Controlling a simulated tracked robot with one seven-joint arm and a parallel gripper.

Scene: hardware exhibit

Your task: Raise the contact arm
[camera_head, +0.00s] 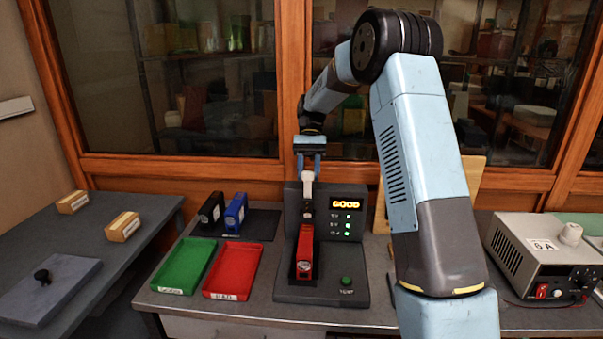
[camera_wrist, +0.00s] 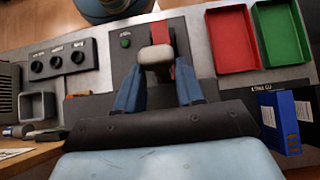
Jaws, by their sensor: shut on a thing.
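The tester (camera_head: 352,285) is a dark grey unit on the bench with a lit "GOOD" display (camera_head: 346,204) and a green TEST button (camera_head: 346,281). A red block-shaped cell (camera_head: 304,255) sits in its cradle; it also shows in the wrist view (camera_wrist: 187,73). The contact arm (camera_head: 308,190) is a pale handle with a dark lower end, above the far end of the red cell. I cannot tell whether they touch. My gripper (camera_head: 308,172) is shut on the pale handle, which shows between the blue fingers in the wrist view (camera_wrist: 155,56).
A green tray (camera_head: 186,264) and a red tray (camera_head: 233,270) lie left of the tester. Behind them stand a black cell (camera_head: 211,210) and a blue cell (camera_head: 236,213). A power supply (camera_head: 540,255) stands at right. Glass cabinets are close behind.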

